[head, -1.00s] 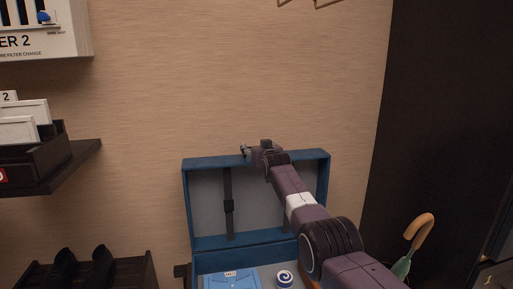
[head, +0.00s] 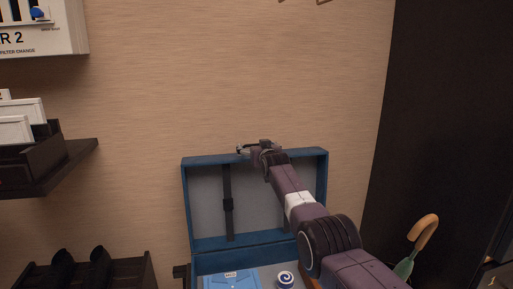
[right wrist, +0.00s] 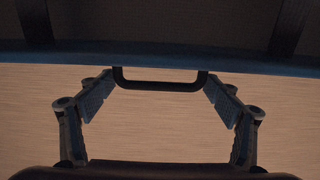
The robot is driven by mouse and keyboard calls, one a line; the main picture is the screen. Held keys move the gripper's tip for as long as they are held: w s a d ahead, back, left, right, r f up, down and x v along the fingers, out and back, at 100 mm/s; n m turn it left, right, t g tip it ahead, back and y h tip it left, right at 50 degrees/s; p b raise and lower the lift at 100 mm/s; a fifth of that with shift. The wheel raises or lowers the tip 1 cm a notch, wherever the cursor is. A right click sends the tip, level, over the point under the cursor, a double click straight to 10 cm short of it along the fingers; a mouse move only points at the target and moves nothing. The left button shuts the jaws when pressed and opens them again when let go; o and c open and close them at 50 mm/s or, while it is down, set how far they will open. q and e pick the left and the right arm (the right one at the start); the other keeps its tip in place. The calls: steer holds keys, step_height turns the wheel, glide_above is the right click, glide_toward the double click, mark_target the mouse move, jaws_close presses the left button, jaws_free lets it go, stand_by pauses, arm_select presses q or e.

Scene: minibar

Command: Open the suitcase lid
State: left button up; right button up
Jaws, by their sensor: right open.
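The blue suitcase lid (head: 205,190) stands upright in the head view, its grey lining and dark straps facing me. The suitcase base below it holds a blue folded item (head: 232,281) and a round item with a blue swirl (head: 285,279). My right gripper (head: 242,150) is at the lid's top edge. In the right wrist view my right gripper (right wrist: 160,115) is open, its fingers to either side of the dark handle (right wrist: 160,86) on the lid's edge (right wrist: 160,62), apart from it. My left gripper is not in view.
A plain wall (head: 250,80) stands behind the lid. A dark shelf (head: 70,165) with a box of white cards is at left, above a rack (head: 130,272) holding dark shoes. An umbrella with a wooden handle (head: 423,228) is at right, by a dark panel.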

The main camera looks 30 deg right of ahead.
steer(key=shift+r, duration=0.15)
steer(key=shift+s, duration=0.25)
steer(key=shift+s+a+r, duration=0.1)
steer(key=shift+s+a, duration=0.1)
steer(key=shift+s, duration=0.4)
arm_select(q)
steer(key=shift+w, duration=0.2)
arm_select(e)
steer(key=v, duration=1)
steer(key=shift+s+a, duration=0.1)
